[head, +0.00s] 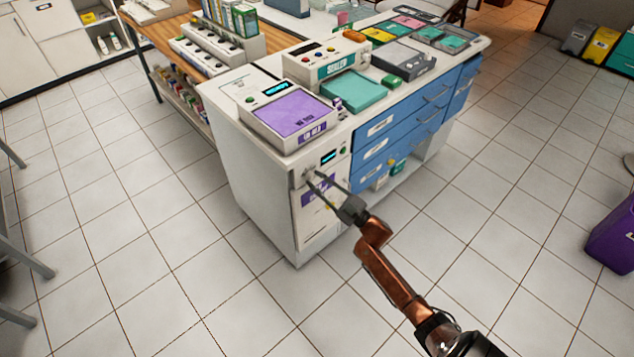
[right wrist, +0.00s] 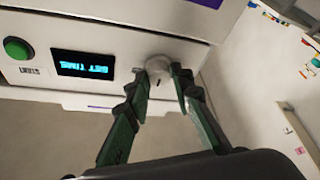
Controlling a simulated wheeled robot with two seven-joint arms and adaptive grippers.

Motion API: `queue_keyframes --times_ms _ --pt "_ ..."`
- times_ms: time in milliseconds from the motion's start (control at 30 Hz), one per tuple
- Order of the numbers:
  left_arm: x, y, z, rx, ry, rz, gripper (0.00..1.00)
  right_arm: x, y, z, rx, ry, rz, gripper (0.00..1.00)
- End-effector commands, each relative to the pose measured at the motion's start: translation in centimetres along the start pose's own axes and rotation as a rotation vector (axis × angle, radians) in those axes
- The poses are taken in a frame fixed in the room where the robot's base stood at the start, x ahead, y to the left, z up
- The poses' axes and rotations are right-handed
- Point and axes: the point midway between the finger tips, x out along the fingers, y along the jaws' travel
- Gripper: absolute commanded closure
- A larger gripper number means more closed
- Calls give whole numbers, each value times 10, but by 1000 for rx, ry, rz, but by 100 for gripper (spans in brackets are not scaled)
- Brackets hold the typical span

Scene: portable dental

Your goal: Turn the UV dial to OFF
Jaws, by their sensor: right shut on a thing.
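The UV cabinet front (head: 322,190) is white with a purple label, at the near end of the counter. Its dial is a small round grey-white knob (right wrist: 158,65) in the right wrist view, beside a small lit display (right wrist: 84,65) with blue letters and a green button (right wrist: 17,48). A dark mark shows on the knob; I cannot read its setting. My right gripper (head: 313,177) reaches the panel in the head view. In the right wrist view its two dark green fingers (right wrist: 162,72) are on either side of the knob, shut on it. My left gripper is not in view.
A purple-topped unit (head: 290,112) stands on the counter above the panel. Blue drawers (head: 400,130) are to the right. A wooden bench (head: 160,42) stands behind left. The tiled floor (head: 170,240) in front is clear. A purple bin (head: 612,240) is at the far right.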

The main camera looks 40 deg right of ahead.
Motion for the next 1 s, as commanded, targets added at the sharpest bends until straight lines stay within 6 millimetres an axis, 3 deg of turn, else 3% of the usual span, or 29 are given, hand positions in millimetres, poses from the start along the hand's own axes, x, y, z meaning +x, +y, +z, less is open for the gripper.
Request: queue_keyframes --times_ms 400,1000 --pt "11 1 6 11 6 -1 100 0 4 -1 -368 -1 -153 100" --pt "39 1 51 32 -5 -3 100 1 6 -4 -837 0 -348 100"
